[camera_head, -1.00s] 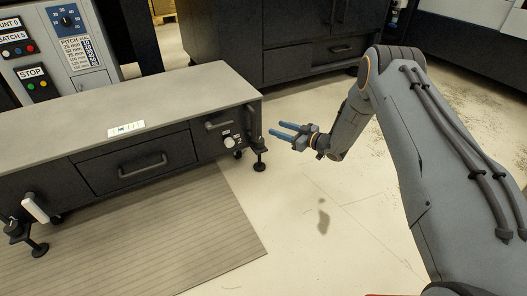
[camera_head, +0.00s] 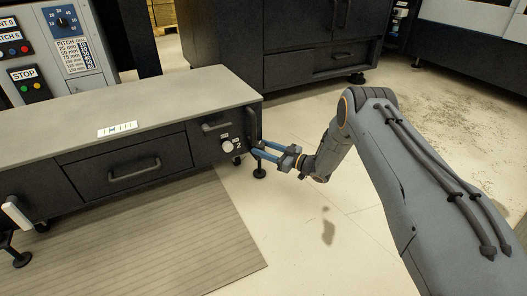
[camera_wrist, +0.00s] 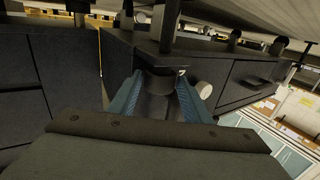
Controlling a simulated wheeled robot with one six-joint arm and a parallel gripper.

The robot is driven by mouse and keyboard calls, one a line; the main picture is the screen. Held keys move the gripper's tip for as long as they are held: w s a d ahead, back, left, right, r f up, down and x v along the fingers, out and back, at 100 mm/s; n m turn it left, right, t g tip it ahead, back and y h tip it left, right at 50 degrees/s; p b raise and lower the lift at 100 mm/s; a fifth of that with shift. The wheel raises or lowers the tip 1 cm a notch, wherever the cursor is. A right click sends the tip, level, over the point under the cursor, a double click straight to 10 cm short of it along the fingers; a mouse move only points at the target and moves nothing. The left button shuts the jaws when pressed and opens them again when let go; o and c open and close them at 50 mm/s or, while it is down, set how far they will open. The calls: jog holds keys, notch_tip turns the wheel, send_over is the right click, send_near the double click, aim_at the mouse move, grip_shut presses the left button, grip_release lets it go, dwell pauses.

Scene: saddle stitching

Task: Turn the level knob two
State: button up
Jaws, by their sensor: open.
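A white round knob (camera_head: 227,147) sits on the dark front of the low bench near its right end, with a mark like a 2 beside it. In the wrist view, a pale knob (camera_wrist: 204,89) shows just right of the right finger. My gripper (camera_head: 256,147) has blue fingers that are open and empty. It points left at the bench's right corner, a short way right of the knob and apart from it. In the wrist view my gripper (camera_wrist: 157,88) has a dark post of the bench between and beyond its fingers. The knob's exact angle is too small to tell.
The bench (camera_head: 140,98) has a drawer handle (camera_head: 134,169) and a levelling foot (camera_head: 259,172) close by my fingers. A white lever (camera_head: 16,213) is at far left. A control panel (camera_head: 62,55) stands behind. The floor right of the mat (camera_head: 170,245) is clear.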

jog(key=shift+a, duration=0.1)
jog(key=c, duration=0.8)
jog(key=shift+o, duration=0.2)
jog(key=shift+t+p, duration=0.3)
jog(key=shift+p, duration=0.1)
jog(key=shift+s+a+r+m+t+h+p, duration=0.2)
jog(key=shift+m+t+h+p, duration=0.35)
jog(key=shift+p, duration=0.3)
jog(key=m+t+h+p, duration=0.2)
jog(key=p, duration=0.1)
jog(key=shift+s+a+t, duration=0.1)
jog(key=shift+s+t, duration=0.1)
jog(key=shift+t, duration=0.15)
jog(key=m+t+h+p, duration=0.1)
jog(key=m+h+p, duration=0.1)
jog(key=m+t+h+p, duration=0.1)
jog(key=m+t+h, duration=0.1)
jog(key=shift+s+a+f+t+h+p, duration=0.1)
jog(key=shift+a+f+t+h+p, duration=0.1)
jog(key=shift+t+h+p, duration=0.15)
jog(key=shift+m+t+h+p, duration=0.45)
jog(key=shift+m+h, duration=0.4)
jog(key=shift+h, duration=0.45)
